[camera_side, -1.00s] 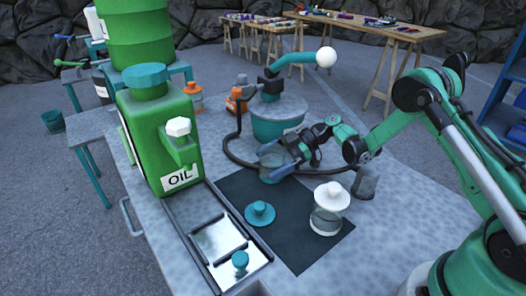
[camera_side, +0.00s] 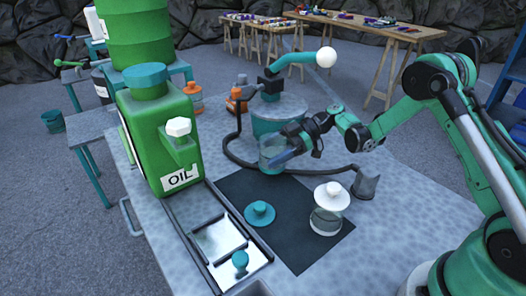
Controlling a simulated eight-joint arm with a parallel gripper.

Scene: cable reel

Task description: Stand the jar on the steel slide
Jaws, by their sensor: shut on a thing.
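My gripper (camera_side: 281,157) is shut on a clear, greenish glass jar (camera_side: 269,152). It holds the jar near the back edge of the dark mat, in front of the teal drum; the fingers partly hide the jar. The steel slide (camera_side: 220,237), with shiny plates between dark rails, lies at the front left, well away from the jar. A teal knob (camera_side: 240,260) stands on its near plate. A teal lid (camera_side: 260,213) lies on the dark mat (camera_side: 290,243). A second clear jar with a white lid (camera_side: 331,196) stands on the mat's right part.
A green oil can (camera_side: 155,140) stands behind the slide's far end. The teal drum (camera_side: 278,117) has a dark hose (camera_side: 232,150) around it, ending at a grey nozzle (camera_side: 365,186). The mat's middle is mostly clear apart from the teal lid.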

